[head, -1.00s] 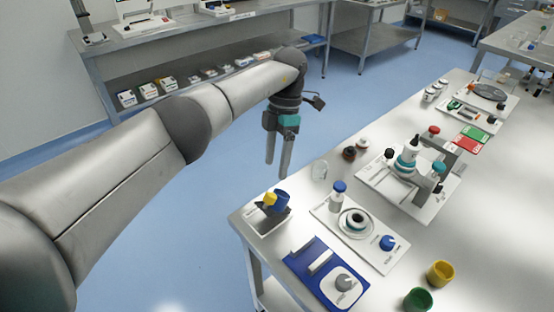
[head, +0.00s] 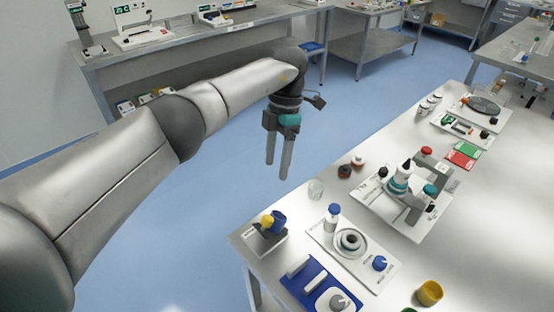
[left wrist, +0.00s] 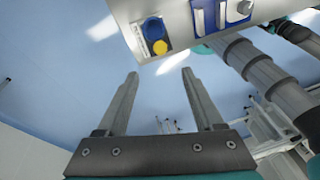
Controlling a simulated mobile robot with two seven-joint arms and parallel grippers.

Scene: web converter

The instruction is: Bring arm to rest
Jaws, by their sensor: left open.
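My left arm (head: 130,165) reaches in from the left in the head view. Its gripper (head: 278,172) hangs with fingers pointing down over the blue floor, left of the near workbench and apart from it. The two fingers are parted with nothing between them. The left wrist view shows the same open gripper (left wrist: 158,75) with bare floor between the fingers. My right gripper is not in the head view.
The near workbench (head: 460,235) fills the right side, with a blue-and-yellow item (head: 273,222) at its left corner, a white tray (head: 375,265) and a blue tray (head: 310,285). A far bench (head: 185,42) stands behind my arm. Floor (head: 170,235) between them is clear.

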